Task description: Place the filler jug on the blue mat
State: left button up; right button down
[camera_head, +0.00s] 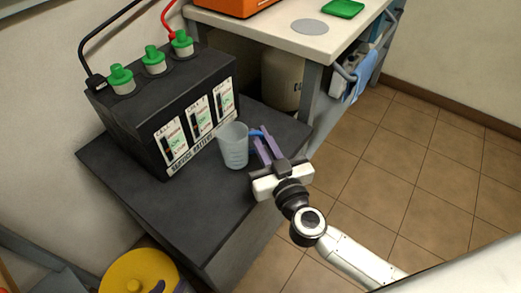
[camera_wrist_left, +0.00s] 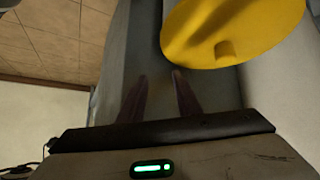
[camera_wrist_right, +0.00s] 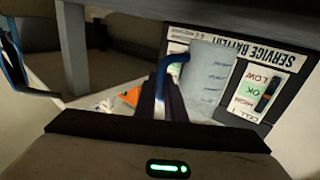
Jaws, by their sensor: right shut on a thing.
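The filler jug (camera_head: 234,146), a translucent cup with a blue handle, is upright in front of the battery on the dark stand. Whether its base touches the stand is unclear. My right gripper (camera_head: 263,141) is shut on its handle; the right wrist view also shows the jug (camera_wrist_right: 207,78) and the blue handle (camera_wrist_right: 172,63) between the fingers. No blue mat is visible.
The black battery (camera_head: 160,105) with green caps fills much of the dark stand (camera_head: 215,215). A pale bench (camera_head: 265,24) at the back holds a grey disc (camera_head: 310,26), a green tray (camera_head: 343,8) and an orange box (camera_head: 228,5). A yellow lid (camera_head: 130,270) is front left.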

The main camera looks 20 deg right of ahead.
jog(key=shift+f+b, duration=0.4)
jog(key=shift+f, duration=0.8)
jog(key=c, duration=1.8)
grip_release()
jog(key=shift+c, duration=0.2)
jog(key=shift+r, duration=0.1)
